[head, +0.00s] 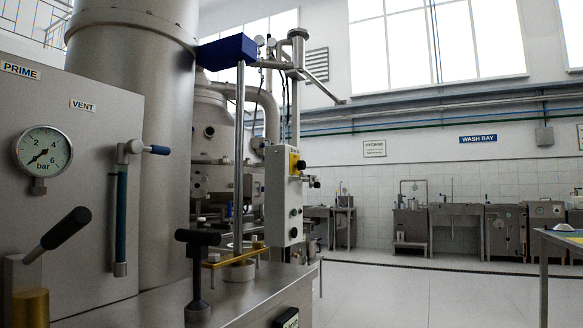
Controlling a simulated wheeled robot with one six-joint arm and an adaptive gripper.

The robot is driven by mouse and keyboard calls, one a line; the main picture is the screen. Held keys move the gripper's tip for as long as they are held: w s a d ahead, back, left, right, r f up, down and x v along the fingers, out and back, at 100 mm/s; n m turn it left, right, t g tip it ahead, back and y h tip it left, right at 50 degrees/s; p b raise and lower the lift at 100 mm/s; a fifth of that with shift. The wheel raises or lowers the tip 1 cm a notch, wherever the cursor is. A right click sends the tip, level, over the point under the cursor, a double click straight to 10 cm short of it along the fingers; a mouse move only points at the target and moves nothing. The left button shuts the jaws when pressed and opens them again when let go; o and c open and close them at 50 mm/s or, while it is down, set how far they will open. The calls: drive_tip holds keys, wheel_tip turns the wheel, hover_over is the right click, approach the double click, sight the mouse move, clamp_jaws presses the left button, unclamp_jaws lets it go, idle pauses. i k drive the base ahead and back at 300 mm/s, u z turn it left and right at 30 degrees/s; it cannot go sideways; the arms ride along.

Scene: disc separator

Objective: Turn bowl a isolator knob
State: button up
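A grey control box (283,195) stands upright near the middle of the head view, in front of the steel machine. Further small dark knobs (293,212) sit lower on the box. My gripper is not in view.
A steel panel (85,120) with a pressure gauge (44,151) and black-handled lever (58,234) fills the near left. A steel bench (245,292) carries a black T-handle (198,237). A thin post with a blue block (228,50) rises nearby. Floor (400,295) at right is clear.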

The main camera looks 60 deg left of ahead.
sight(301, 165)
drive_tip(key=u, duration=1.7)
drive_tip(key=i, duration=0.55)
drive_tip(key=z, duration=0.95)
drive_tip(key=i, duration=1.5)
drive_tip(key=u, duration=0.6)
drive_tip(key=i, duration=0.9)
drive_tip(key=u, duration=0.9)
